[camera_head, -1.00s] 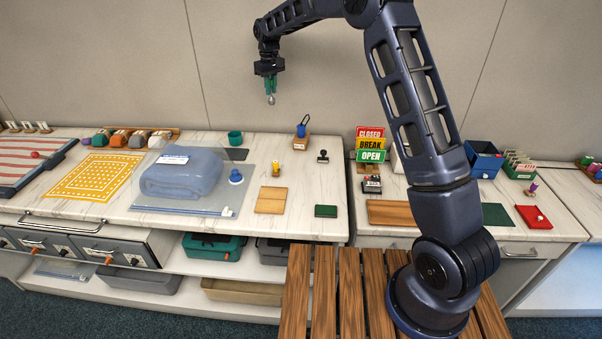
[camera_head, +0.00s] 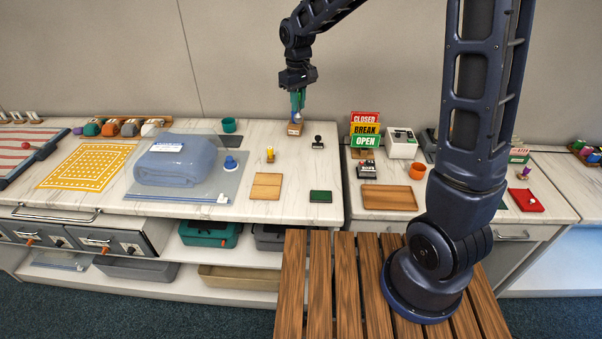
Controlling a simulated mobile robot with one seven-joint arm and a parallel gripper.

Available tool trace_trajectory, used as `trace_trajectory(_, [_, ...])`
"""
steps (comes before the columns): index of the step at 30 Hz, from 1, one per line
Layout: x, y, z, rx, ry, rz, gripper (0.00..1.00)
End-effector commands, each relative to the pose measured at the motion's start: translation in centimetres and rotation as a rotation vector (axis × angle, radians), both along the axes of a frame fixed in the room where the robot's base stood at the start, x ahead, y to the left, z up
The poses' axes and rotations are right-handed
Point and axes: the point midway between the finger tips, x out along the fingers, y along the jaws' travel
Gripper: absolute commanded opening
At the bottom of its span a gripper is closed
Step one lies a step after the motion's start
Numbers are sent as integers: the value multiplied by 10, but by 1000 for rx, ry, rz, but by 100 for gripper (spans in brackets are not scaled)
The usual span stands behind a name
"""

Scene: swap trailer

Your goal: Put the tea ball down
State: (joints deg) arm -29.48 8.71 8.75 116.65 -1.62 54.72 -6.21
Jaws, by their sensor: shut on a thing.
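My gripper (camera_head: 297,103), with green fingers, points down over the back of the marble counter (camera_head: 225,208). It is shut on the tea ball (camera_head: 297,116), a small silvery ball that hangs at the fingertips. In the picture the ball overlaps a small wooden block (camera_head: 294,129) near the back of the counter. I cannot tell whether the ball touches the block or is in front of it or above it. The blue item seen on this block earlier is mostly hidden by the gripper.
A black stamp (camera_head: 318,142), a yellow figure (camera_head: 270,155), a wooden board (camera_head: 266,186) and a green pad (camera_head: 320,196) are nearby. A teal cup (camera_head: 229,125) and a bagged blue towel (camera_head: 175,165) are left. A CLOSED/BREAK/OPEN sign (camera_head: 365,129) stands right. Bare marble lies between them.

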Motion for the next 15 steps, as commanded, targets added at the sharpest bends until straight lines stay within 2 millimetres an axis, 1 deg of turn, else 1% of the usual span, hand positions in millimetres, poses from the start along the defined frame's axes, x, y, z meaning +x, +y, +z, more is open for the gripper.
trace_trajectory(3, [-11,-8,-2,-1,-1,-4,0])
trace_trajectory(5, [-13,-9,-6,-1,-1,-5,0])
trace_trajectory(7, [-15,-10,-13,-3,0,-5,0])
trace_trajectory(11, [-15,-11,-38,-4,3,-5,0])
trace_trajectory(15, [-15,-11,-69,-4,3,-6,0])
